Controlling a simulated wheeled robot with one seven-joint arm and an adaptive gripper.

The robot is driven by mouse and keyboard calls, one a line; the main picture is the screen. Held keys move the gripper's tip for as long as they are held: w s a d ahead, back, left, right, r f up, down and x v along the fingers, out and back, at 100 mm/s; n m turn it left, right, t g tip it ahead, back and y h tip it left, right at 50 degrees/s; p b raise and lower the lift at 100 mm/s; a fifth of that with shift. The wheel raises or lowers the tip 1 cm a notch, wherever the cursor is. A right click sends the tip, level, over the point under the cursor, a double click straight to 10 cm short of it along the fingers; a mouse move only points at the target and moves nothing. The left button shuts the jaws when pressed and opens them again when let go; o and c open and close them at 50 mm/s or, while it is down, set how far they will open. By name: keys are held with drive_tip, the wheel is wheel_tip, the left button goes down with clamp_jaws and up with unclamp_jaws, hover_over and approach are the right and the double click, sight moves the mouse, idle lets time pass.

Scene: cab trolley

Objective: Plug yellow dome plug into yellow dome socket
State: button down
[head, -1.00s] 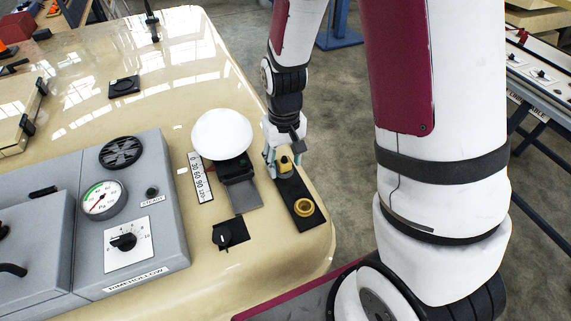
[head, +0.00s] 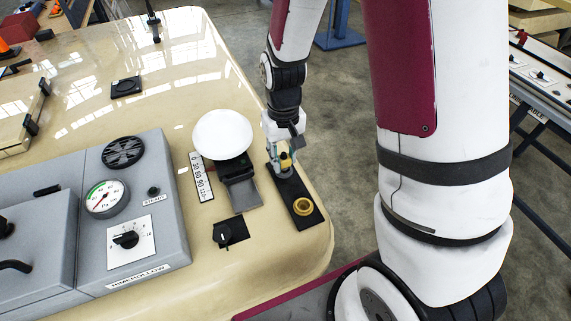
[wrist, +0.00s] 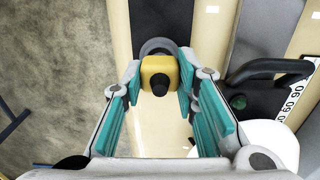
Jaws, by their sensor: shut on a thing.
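The yellow dome plug (head: 286,160) is between the fingertips of my gripper (head: 279,157), which is shut on it. In the wrist view the plug (wrist: 158,72) shows as a yellow block with a black knob, between the teal finger pads. It is held above a grey round seat (head: 285,173) on the far part of a black strip (head: 292,190). The seat shows as a grey ring (wrist: 157,46) just beyond the plug in the wrist view. The yellow dome socket (head: 303,206), a yellow ring, is on the near part of the strip and appears empty.
A scale with a white round pan (head: 222,134) stands left of the strip, beside a number plate (head: 201,177). A black knob (head: 223,233) and a grey gauge panel (head: 150,190) are farther left. The cream top's edge (head: 327,222) is close on the right.

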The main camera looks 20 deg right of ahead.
sight(284, 157)
drive_tip(key=shift+r+p, duration=1.1)
drive_tip(key=shift+r, duration=1.15)
